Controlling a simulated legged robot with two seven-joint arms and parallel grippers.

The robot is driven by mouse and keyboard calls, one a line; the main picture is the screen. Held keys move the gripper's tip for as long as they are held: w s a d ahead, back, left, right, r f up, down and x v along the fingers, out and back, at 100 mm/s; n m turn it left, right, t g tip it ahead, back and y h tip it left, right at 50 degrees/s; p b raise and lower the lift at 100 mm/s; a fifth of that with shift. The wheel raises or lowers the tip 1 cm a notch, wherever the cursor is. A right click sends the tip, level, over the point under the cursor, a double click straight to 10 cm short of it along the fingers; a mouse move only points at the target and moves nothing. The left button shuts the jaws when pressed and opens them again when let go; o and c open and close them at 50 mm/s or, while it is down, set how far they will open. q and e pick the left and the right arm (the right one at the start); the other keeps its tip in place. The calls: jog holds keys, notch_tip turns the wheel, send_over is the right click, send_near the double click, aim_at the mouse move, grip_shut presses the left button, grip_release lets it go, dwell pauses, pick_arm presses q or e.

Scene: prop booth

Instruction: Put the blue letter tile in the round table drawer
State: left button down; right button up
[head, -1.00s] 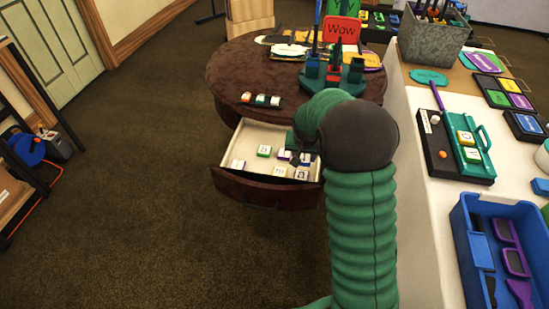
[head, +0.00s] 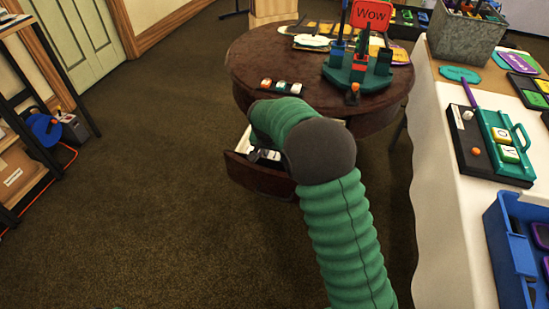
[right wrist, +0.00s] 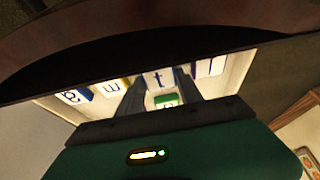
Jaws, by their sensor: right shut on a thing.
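The round table (head: 245,62) has its drawer (head: 258,178) pulled open, its front edge below the tabletop. My right arm covers most of the drawer. My right gripper (head: 262,155) reaches down into it, partly hidden by the arm. In the right wrist view its two dark fingers (right wrist: 161,79) are shut on a blue-sided tile marked "t" (right wrist: 158,77), inside or just over the drawer (right wrist: 236,72). A green tile (right wrist: 166,100) shows between the fingers, closer to the palm. Other blue tiles (right wrist: 74,95) (right wrist: 209,67) and a yellow tile (right wrist: 109,87) lie in the drawer.
Small blocks (head: 281,87) and a teal stand with a red "Wow" sign (head: 371,15) sit on the round table. At right, a white-covered table (head: 445,215) carries a teal-and-black device (head: 490,145) and a blue bin (head: 505,255). A shelf (head: 15,150) stands left; the floor between is clear.

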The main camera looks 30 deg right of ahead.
jog(key=shift+f, duration=0.1)
grip_shut()
jog(key=o, duration=1.3)
grip_release()
jog(key=shift+f, duration=0.1)
jog(key=p+v, duration=0.5)
jog(key=v, duration=0.7)
jog(key=s+a+f+n, duration=0.1)
jog(key=s+a, duration=0.1)
jog(key=s+a+f+n+y, duration=0.1)
jog(key=s+a, duration=0.1)
jog(key=s, duration=0.1)
jog(key=s+a+f+n, duration=0.2)
jog(key=s, duration=0.1)
jog(key=shift+a+f+y, duration=0.1)
jog(key=shift+a+y, duration=0.1)
jog(key=shift+y, duration=0.2)
jog(key=s+a+f+n, duration=0.1)
jog(key=s+a+n, duration=0.1)
jog(key=s, duration=0.2)
jog(key=s+a+f+n+y, duration=0.1)
jog(key=s+a+f+n, duration=0.1)
jog(key=s, duration=0.2)
jog(key=s+a+f+n, duration=0.2)
jog(key=s, duration=0.3)
jog(key=shift+s+a+f+y, duration=0.1)
jog(key=shift+a+y, duration=0.2)
jog(key=shift+a, duration=0.05)
